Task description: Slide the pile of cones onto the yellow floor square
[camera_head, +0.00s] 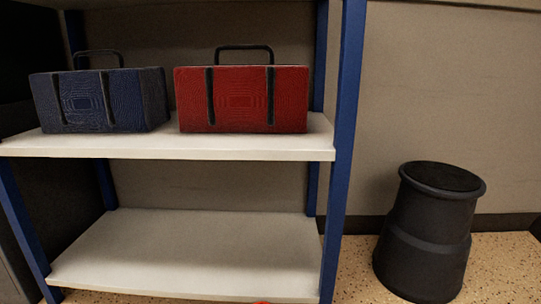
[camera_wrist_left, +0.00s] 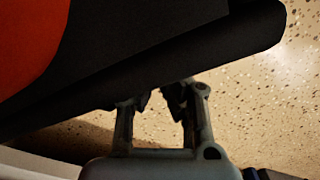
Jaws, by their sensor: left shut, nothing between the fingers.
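The cone pile fills the upper left of the left wrist view, with an orange cone body (camera_wrist_left: 25,35) on a wide black base (camera_wrist_left: 130,45). In the head view only a small orange-red tip (camera_head: 262,302) shows at the bottom edge, probably the top of the pile. My left gripper (camera_wrist_left: 160,95) is shut and empty, its fingertips at the edge of the black base. I cannot tell whether they touch it. The yellow floor square is in neither view. My right gripper is not in view.
A shelf rack with white boards (camera_head: 200,147) and blue posts (camera_head: 343,150) stands ahead. A blue bag (camera_head: 105,100) and a red bag (camera_head: 242,98) sit on its upper board; the lower board (camera_head: 190,250) is empty. A black step stool (camera_head: 427,240) stands on the speckled floor at right.

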